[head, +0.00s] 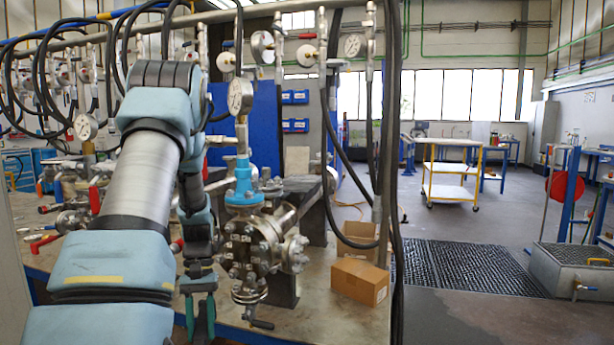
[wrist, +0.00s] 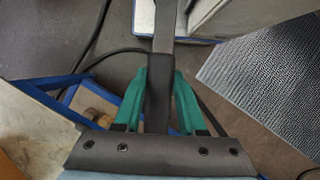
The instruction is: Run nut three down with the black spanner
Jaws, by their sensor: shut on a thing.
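My gripper (wrist: 162,78) has green fingers and is shut on the black spanner (wrist: 158,100) by its dark handle. The spanner's grey shank runs up out of the wrist view, so its head is hidden. In the head view my gripper (head: 200,305) hangs low, left of the metal flanged vessel (head: 262,248) and apart from it. The vessel carries several bolts and nuts around its flanges and a blue fitting with a gauge on top. I cannot tell which nut is nut three. The spanner cannot be made out in the head view.
A cardboard box (head: 360,281) sits on the bench right of the vessel. Black hoses (head: 393,190) hang down in front of the bench's right side. Gauges and red-handled valves crowd the left. A floor grating (head: 470,267) and a yellow-framed cart (head: 452,172) lie farther right, with open floor between.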

